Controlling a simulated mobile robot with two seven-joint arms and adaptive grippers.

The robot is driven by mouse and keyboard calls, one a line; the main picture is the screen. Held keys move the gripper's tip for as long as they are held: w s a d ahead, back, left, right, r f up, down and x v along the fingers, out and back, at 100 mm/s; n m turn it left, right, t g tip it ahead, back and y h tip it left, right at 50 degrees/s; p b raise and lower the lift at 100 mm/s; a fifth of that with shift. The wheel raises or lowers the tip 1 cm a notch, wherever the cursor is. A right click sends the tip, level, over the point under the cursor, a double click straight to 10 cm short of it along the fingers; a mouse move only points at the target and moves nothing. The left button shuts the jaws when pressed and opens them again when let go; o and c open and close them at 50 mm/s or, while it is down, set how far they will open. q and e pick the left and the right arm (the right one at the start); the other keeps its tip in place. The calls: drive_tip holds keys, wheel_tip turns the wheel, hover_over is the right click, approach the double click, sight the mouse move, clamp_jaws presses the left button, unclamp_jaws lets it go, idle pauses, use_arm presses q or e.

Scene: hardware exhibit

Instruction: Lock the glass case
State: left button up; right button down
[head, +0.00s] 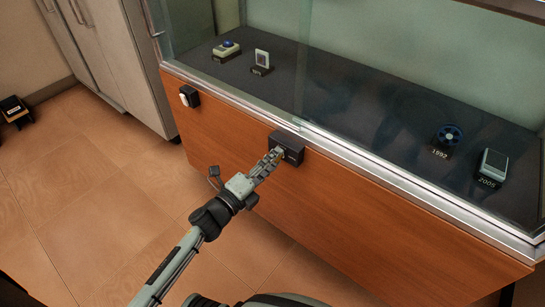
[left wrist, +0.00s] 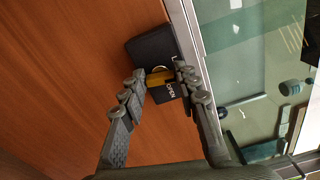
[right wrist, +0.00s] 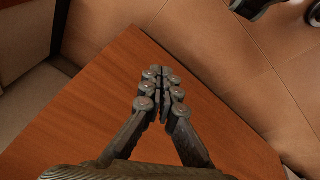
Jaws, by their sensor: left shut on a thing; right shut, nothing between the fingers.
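The glass case (head: 370,110) stands on an orange-brown wooden base. A black lock box (head: 290,141) sits on the front, just below the metal rim. My left gripper (head: 274,157) is at this box, shut on a small brass-coloured piece (left wrist: 159,76) that looks like a key. The fingers partly hide it, and I cannot tell how deep it sits. My right gripper (right wrist: 163,85) is shut and empty over a wooden surface, and shows only in the right wrist view.
Grey cabinets (head: 115,60) stand at the left.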

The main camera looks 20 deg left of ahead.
use_arm(q)
drive_tip(key=shift+a+n+p, duration=0.1)
drive_tip(key=shift+n+p, duration=0.25)
drive_tip(key=shift+n, duration=0.75)
use_arm(e)
drive_tip(key=shift+f, duration=1.05)
drive_tip(key=shift+a, duration=0.1)
use_arm(q)
drive_tip(key=o, duration=1.2)
drive_tip(key=shift+c, duration=0.2)
drive_tip(key=v, duration=1.2)
